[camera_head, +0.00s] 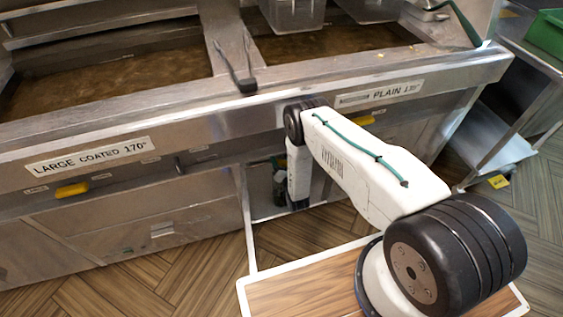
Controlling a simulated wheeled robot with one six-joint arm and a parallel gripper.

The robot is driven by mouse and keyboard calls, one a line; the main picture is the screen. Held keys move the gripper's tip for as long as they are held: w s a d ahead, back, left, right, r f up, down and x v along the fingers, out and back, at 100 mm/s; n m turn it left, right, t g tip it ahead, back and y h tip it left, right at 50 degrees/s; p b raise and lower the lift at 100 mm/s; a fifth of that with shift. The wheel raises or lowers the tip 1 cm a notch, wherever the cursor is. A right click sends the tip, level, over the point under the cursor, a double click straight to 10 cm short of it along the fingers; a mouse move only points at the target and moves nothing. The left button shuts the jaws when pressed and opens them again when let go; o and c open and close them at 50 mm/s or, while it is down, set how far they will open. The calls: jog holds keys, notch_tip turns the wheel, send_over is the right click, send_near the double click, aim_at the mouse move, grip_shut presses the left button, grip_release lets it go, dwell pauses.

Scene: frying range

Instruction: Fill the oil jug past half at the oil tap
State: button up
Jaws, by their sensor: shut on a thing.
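My arm reaches from the lower right up to the front of the frying range, then bends down at an open bay under the counter. My gripper's fingers are not visible; the arm's end is lost in the dark bay, partly behind my own links. I cannot make out the oil jug, the oil tap or any oil level. A small dark shape shows beside the arm's lower end, too unclear to name.
The range front (230,150) carries labels "LARGE COATED 170°" (92,156) and "PLAIN" (379,94). Tongs (234,68) lie between two oil vats (110,75). Baskets (292,14) hang at the back. A steel shelf (505,145) with a green crate (547,35) stands right. Wooden floor shows at lower left.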

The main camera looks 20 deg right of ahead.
dwell(0.5)
jog(key=o, duration=1)
jog(key=shift+s, duration=0.15)
jog(key=s, duration=0.7)
jog(key=shift+s, duration=0.3)
